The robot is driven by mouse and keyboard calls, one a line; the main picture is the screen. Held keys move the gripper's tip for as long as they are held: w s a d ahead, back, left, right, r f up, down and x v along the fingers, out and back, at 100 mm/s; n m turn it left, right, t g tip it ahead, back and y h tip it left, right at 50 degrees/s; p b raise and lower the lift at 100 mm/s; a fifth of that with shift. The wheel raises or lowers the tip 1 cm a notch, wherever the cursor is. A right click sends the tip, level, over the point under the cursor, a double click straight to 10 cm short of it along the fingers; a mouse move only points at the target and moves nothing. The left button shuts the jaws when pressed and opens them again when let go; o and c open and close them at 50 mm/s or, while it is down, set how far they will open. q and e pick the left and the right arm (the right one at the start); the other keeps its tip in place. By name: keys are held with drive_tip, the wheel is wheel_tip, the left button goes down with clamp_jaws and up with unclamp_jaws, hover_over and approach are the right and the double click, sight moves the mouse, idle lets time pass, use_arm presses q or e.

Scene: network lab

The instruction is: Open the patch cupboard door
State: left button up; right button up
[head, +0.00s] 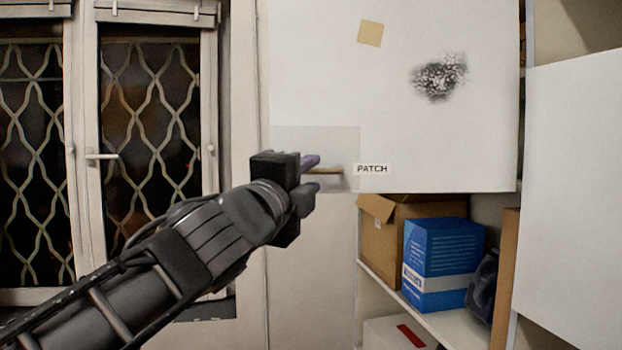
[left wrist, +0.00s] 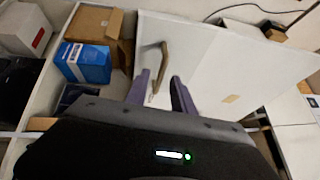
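The white patch cupboard door (head: 400,120) fills the upper middle of the head view, with a "PATCH" label (head: 372,169) near its lower left corner. I cannot tell whether it stands slightly ajar. A brownish bar handle (head: 328,171) is left of the label; the handle also shows in the left wrist view (left wrist: 162,65). My left gripper (head: 312,173) is at the handle, its two purple fingers apart. In the left wrist view the open fingers (left wrist: 160,88) stand either side of the handle's near end, with visible gaps. My right gripper is not in view.
Below the door, an open shelf holds a cardboard box (head: 380,235), a blue box (head: 440,262) and a dark object (head: 482,285). A white panel (head: 575,190) stands at the right. A barred window (head: 150,130) is on the left.

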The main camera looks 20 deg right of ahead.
use_arm(q)
drive_tip(key=b+v, duration=0.1)
drive_tip(key=v, duration=0.5)
drive_tip(key=shift+s+a, duration=0.1)
drive_tip(key=shift+s, duration=0.05)
